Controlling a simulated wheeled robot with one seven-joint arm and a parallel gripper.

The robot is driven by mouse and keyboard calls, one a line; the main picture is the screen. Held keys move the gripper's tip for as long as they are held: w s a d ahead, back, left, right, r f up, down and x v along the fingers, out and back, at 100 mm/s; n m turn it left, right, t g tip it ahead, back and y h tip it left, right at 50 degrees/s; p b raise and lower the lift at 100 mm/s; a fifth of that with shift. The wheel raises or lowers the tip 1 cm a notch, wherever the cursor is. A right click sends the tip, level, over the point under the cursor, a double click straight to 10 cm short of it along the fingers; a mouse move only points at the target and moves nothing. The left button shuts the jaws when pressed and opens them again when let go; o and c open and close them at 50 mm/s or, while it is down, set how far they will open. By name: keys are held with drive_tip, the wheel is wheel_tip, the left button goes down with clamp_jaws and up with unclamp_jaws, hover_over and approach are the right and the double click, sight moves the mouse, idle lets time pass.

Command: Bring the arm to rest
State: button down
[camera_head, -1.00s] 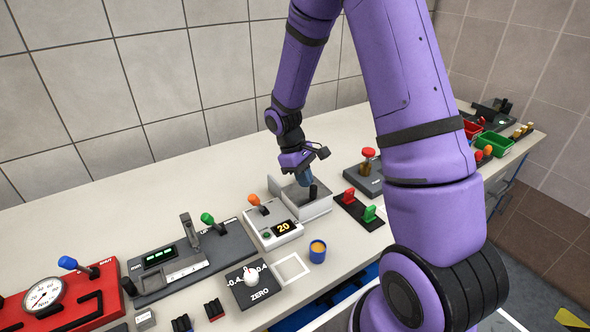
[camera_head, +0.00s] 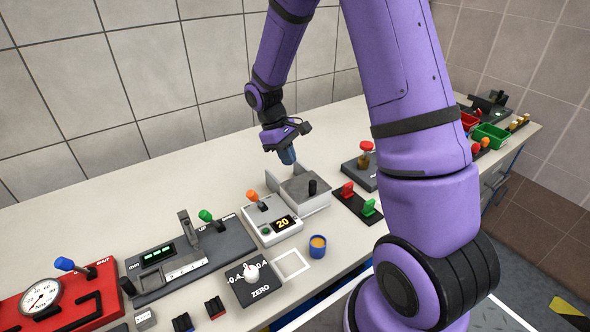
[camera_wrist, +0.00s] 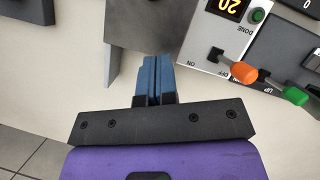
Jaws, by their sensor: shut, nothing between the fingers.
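My gripper (camera_head: 287,156) is at the end of my purple arm, in the air above the back edge of a grey box-like fixture (camera_head: 318,204) with a black knob. Its blue fingers are together with nothing between them; they also show in the wrist view (camera_wrist: 152,75). The fingers look clear of the fixture. The device with the display reading 20 (camera_head: 272,226) and its orange lever stands just left of the fixture. It shows at the upper right in the wrist view (camera_wrist: 215,40).
On the bench (camera_head: 215,168) are a green-lever gauge unit (camera_head: 190,250), a ZERO dial box (camera_head: 252,285), a blue cup (camera_head: 317,247), a red panel (camera_head: 60,300), a red-button box (camera_head: 362,170) and red and green switches (camera_head: 357,200). The bench behind them is bare; a tiled wall stands beyond.

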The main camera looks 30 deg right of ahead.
drive_tip(key=v, duration=0.6)
drive_tip(key=shift+w, duration=0.2)
drive_tip(key=shift+a, duration=0.1)
drive_tip(key=s+a+r+m+t, duration=0.1)
drive_tip(key=s+r+t, duration=0.1)
drive_tip(key=s+r, duration=0.5)
drive_tip(key=s+a+r+m+t, duration=0.1)
drive_tip(key=s+r+m+t, duration=0.2)
drive_tip(key=r, duration=0.6)
drive_tip(key=s+a+r+t+y, duration=0.1)
drive_tip(key=s+r+t, duration=0.1)
drive_tip(key=s, duration=0.6)
drive_tip(key=s+a+r+m+t+y, duration=0.1)
drive_tip(key=s+r+t, duration=0.1)
drive_tip(key=s, duration=0.6)
drive_tip(key=shift+s+a+r, duration=0.25)
drive_tip(key=shift+r, duration=0.45)
